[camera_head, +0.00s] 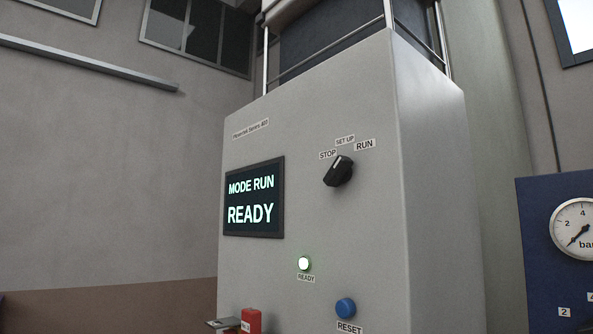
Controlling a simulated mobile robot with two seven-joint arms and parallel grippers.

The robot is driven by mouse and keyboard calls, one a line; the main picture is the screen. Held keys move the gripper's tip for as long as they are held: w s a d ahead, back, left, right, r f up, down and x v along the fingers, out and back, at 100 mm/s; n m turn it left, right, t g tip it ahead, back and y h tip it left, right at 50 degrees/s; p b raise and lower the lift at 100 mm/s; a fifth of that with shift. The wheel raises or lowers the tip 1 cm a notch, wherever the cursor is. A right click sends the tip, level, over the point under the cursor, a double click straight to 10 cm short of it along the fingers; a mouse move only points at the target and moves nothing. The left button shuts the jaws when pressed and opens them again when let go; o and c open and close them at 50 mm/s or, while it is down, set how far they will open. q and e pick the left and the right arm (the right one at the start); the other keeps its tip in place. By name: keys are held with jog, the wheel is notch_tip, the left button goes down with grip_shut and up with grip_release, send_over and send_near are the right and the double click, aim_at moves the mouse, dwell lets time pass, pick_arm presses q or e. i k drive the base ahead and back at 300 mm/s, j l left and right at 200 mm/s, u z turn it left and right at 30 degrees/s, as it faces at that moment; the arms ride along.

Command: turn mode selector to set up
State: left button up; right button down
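The mode selector (339,171) is a black rotary knob on the front of a grey control cabinet (300,110). Labels STOP (327,154), SET UP (345,140) and RUN (365,144) sit above it, from left to right. The knob's raised grip is tilted, its upper end leaning right toward the RUN side. The display (254,197) left of the knob reads MODE RUN and READY. Neither of my grippers shows in the head view.
Below the knob are a lit READY lamp (304,264) and a blue RESET button (346,308). A red part (251,320) shows at the cabinet's lower left. A blue panel with a pressure gauge (577,230) stands at the right. The space before the knob looks clear.

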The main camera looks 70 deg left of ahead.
aim_at(341, 169)
jog(key=u, duration=1.7)
